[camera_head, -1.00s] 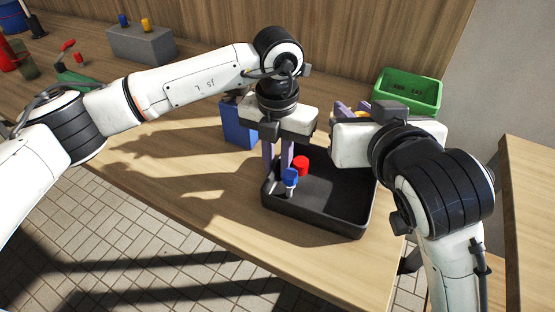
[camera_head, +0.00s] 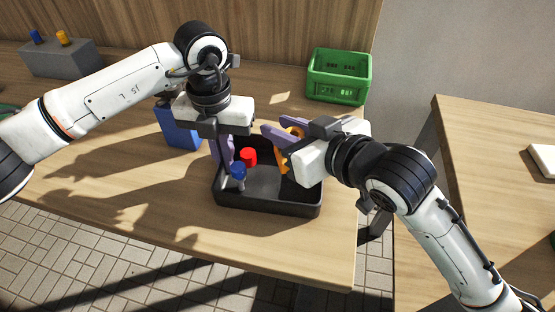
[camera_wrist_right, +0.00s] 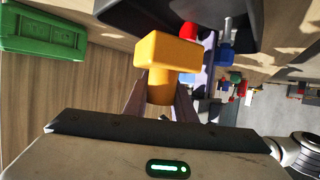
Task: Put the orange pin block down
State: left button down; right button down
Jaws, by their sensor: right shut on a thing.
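The orange pin block (camera_wrist_right: 168,52) is held by its narrow stem between the purple fingers of my right gripper (camera_wrist_right: 160,98), its broad block end facing away from the wrist. In the head view the orange block (camera_head: 292,138) shows partly behind the right gripper (camera_head: 275,142), over the back right of the black tray (camera_head: 270,206). The block appears above the tray; whether it touches is hidden. My left gripper (camera_head: 222,148) points down at the tray's left side, with its fingers overlapping in view, so their gap is unclear.
A red pin (camera_head: 249,156) and a blue pin (camera_head: 238,171) stand in the tray's left part. A blue box (camera_head: 178,128) is left of it. A green crate (camera_head: 338,78) stands behind right. A grey block (camera_head: 58,60) with pins is far left. The table front is clear.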

jog(key=shift+f, duration=3.15)
jog(key=c, duration=1.8)
grip_release()
jog(key=shift+f, duration=0.2)
jog(key=shift+o, duration=0.2)
jog(key=shift+r, duration=0.15)
jog(key=shift+s+d+r, duration=0.1)
jog(key=shift+s+d, duration=0.05)
jog(key=shift+s, duration=0.05)
jog(key=v, duration=0.7)
pick_arm(q)
jog(key=c, duration=1.9)
grip_release()
